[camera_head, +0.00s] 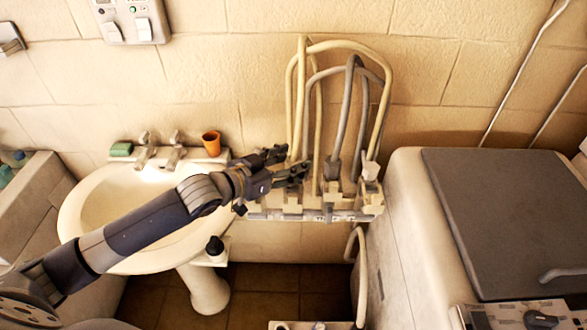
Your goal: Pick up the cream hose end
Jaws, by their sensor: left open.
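Cream hoses (300,90) loop up against the tiled wall above a holder rack (262,213). A grey hose (344,115) hangs among them. A pale end piece (370,171) sits at the right of the rack, below a cream hose. My left gripper (294,161) is open at the left side of the rack, beside the lower part of the leftmost cream hoses. The gripper partly hides the hose bottoms there, and I cannot tell whether it touches them. My right gripper is not in view.
A white washbasin (90,205) with taps stands under my left arm. An orange cup (211,143) and a green soap or sponge (121,149) are on its back edge. A white machine with a grey lid (505,205) stands close right of the rack. Dark floor (265,285) shows below.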

